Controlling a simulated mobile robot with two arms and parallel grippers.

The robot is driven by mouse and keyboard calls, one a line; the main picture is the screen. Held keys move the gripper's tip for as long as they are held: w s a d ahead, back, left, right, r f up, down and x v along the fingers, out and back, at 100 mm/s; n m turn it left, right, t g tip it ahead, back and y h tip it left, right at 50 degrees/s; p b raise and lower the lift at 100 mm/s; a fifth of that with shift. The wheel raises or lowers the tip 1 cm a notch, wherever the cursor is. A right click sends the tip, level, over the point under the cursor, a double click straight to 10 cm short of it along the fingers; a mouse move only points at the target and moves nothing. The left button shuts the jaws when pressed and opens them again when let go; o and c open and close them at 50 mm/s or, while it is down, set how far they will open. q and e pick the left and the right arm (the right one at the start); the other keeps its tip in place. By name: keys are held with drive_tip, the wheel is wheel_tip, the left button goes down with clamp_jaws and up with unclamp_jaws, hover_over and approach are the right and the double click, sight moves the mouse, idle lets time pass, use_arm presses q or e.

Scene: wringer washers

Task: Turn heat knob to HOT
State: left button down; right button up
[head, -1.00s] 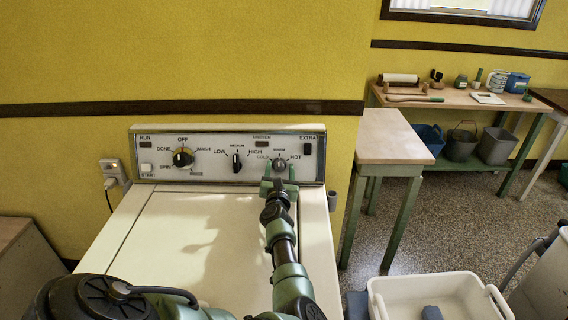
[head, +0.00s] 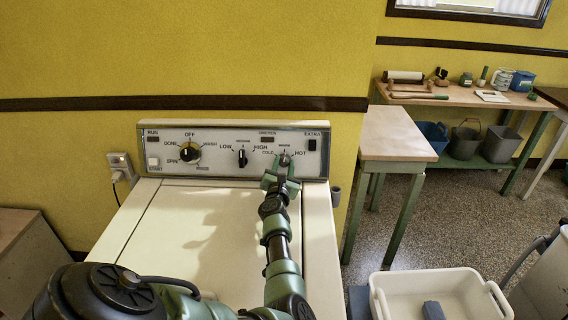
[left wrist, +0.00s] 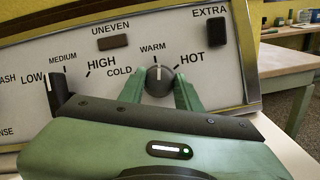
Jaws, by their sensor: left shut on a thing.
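The heat knob (left wrist: 159,79) is a round dark grey knob with a pale pointer line. In the left wrist view its pointer is up, toward WARM, between COLD at left and HOT at right. In the head view the knob (head: 284,160) sits at the right of the washer's control panel (head: 218,167). My left gripper (left wrist: 160,92) has a green finger on each side of the knob and is shut on it. The left gripper also shows at the panel in the head view (head: 283,166). My right gripper is not in view.
Left of the heat knob are a black LOW-MEDIUM-HIGH knob (head: 242,158) and a cycle dial (head: 187,152). The EXTRA switch (head: 312,145) is at upper right. The flat washer top (head: 190,230) is clear except for my arm. A small table (head: 395,136) stands at right.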

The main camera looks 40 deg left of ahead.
use_arm(q)
drive_tip(key=m+h+p, duration=0.1)
drive_tip(key=m, duration=0.1)
drive_tip(key=m+h, duration=0.1)
drive_tip(key=m, duration=0.1)
drive_tip(key=m+p, duration=0.1)
drive_tip(key=m, duration=0.2)
drive_tip(key=shift+s+a+r+t+h+p, duration=0.1)
drive_tip(key=shift+a+r+t+h+p, duration=0.15)
drive_tip(key=shift+t+h+p, duration=0.15)
drive_tip(key=shift+m+h+p, duration=1)
drive_tip(key=shift+m, duration=1.5)
drive_tip(key=shift+a, duration=0.1)
drive_tip(key=c, duration=1.2)
unclamp_jaws()
drive_tip(key=shift+o, duration=1)
drive_tip(key=shift+f, duration=0.25)
drive_tip(key=shift+s+d, duration=0.25)
drive_tip(key=shift+s, duration=0.1)
drive_tip(key=v, duration=0.6)
drive_tip(key=shift+s+r, duration=0.3)
